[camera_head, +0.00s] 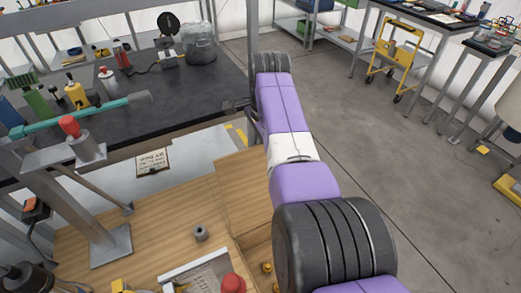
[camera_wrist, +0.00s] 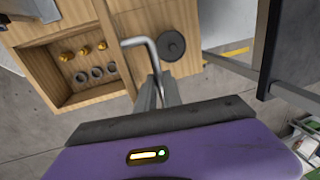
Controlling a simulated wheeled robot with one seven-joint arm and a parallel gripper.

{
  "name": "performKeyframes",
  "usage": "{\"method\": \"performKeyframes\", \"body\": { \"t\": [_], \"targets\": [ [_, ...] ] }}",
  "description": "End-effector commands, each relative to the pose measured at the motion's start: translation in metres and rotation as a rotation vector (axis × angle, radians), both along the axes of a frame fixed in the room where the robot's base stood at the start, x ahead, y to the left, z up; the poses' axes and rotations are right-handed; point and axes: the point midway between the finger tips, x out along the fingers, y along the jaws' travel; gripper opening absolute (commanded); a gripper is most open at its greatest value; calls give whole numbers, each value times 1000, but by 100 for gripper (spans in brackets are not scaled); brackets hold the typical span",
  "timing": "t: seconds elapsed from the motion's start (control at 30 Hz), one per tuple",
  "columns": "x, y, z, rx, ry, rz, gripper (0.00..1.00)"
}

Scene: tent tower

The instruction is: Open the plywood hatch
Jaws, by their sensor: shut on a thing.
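A light plywood panel, seemingly the hatch (camera_head: 243,190), lies beside an open compartment at the right of the wooden bench in the head view. In the wrist view, a plywood part (camera_wrist: 185,18) stands right of the open compartment (camera_wrist: 48,72), which holds yellow knobs and grey rings. My gripper (camera_wrist: 158,90) is shut on a bent metal rod handle (camera_wrist: 138,41) at the middle of the wrist view. How the handle joins the plywood is not clear. In the head view my arm hides the gripper and part of the compartment.
A black disc (camera_wrist: 171,44) lies right of the handle. A dark workbench (camera_head: 185,100) with tools and bottles stands at the upper left, its frame close to my arm. A grey stand (camera_head: 85,150) rises from the wooden top. Open concrete floor (camera_head: 385,150) lies at right.

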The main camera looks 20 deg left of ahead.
Motion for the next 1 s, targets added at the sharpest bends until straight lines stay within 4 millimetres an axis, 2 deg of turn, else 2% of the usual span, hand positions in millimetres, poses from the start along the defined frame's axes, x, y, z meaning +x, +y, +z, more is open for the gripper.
{"method": "performKeyframes", "body": {
  "t": [0.03, 0.5, 0.53, 0.63, 1.0],
  "targets": [
    [0, 5, -6, 13, -6, 5, 0],
    [0, 7, -6, 16, -5, 6, 0],
    [0, 7, -6, 16, -5, 7, 14],
    [0, 7, -7, 16, -5, 7, 32],
    [-1, 7, -6, 14, -4, 8, 32]
  ]
}}
